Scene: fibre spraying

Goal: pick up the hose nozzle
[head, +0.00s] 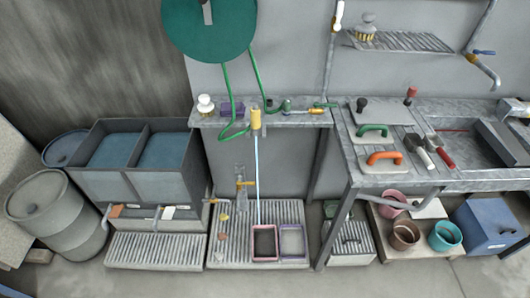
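A yellow nozzle-like piece (256,119) stands upright at the front edge of the narrow metal shelf (290,120). The green hose (226,80) hangs from the round teal reel (209,25) and loops down beside this piece. A thin pale blue line, which looks like a water stream, runs from it down to the floor grate. A smaller brass and green fitting (318,106) lies at the right end of the shelf; I cannot tell whether it joins the hose. Neither of my grippers is in view.
A two-part water tank (135,160) and grey barrels (55,210) stand at left. A slatted grate (283,212) with two framed trays lies below the shelf. At right, a metal workbench (350,165) holds tools with orange and green handles; buckets (404,236) stand beneath.

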